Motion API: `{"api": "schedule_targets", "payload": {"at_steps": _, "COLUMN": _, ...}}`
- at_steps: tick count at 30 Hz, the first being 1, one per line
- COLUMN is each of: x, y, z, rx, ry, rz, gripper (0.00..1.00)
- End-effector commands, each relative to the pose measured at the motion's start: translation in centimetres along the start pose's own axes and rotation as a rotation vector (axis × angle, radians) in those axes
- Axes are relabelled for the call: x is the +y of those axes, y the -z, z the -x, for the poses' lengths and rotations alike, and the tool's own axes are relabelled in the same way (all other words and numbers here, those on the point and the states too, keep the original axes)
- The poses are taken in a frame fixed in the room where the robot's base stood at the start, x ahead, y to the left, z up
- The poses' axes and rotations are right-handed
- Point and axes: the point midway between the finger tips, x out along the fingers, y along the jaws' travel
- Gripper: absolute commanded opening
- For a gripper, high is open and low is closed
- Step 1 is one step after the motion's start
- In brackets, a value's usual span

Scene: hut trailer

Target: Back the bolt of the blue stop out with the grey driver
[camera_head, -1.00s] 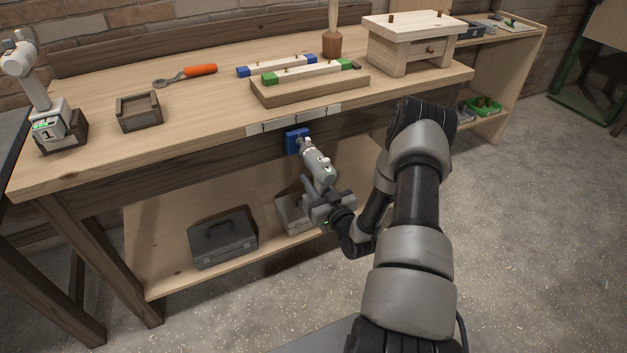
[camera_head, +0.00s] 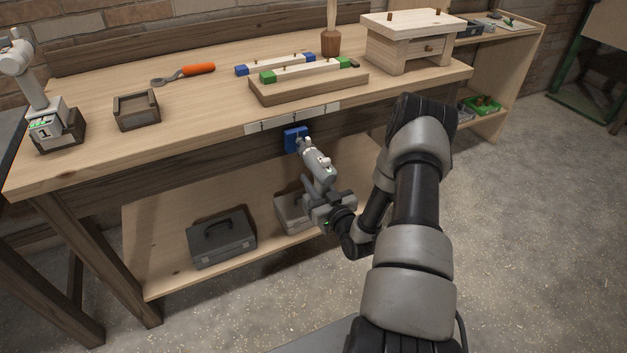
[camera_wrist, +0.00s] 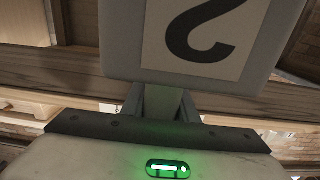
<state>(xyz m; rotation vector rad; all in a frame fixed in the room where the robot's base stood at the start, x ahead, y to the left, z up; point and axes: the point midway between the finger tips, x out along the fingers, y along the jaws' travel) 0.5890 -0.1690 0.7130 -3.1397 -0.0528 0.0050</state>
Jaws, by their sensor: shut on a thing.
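The blue stop (camera_head: 294,138) is on the dark front rail of the workbench, just under the top's edge. The grey driver (camera_head: 318,162) points up and left at it, its nose at or very near the stop's face. I cannot tell whether it touches the bolt, which is hidden behind the nose. My gripper (camera_head: 320,192) is shut on the lower part of the driver. In the wrist view, the driver's base (camera_wrist: 120,50) with a "2" label fills the top, above my gripper's fingers (camera_wrist: 163,105).
A white driver (camera_head: 38,90) stands in a holder at the bench's left end. An empty wooden tray (camera_head: 136,112), an orange-handled wrench (camera_head: 185,74) and a wooden fixture (camera_head: 310,87) lie on top. Toolboxes (camera_head: 222,238) sit on the shelf below my gripper.

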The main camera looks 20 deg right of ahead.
Motion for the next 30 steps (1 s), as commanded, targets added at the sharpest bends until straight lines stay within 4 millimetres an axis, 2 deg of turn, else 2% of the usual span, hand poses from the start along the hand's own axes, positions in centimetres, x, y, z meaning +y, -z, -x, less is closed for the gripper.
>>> {"api": "schedule_targets", "payload": {"at_steps": 1, "x": -0.1, "y": 0.8, "z": -0.6, "rx": 0.020, "ry": 0.003, "rz": 0.004, "gripper": 0.00}}
{"api": "schedule_targets", "payload": {"at_steps": 30, "x": 0.0, "y": 0.6, "z": 0.5, "rx": 0.013, "ry": 0.002, "rz": 0.003, "gripper": 0.00}}
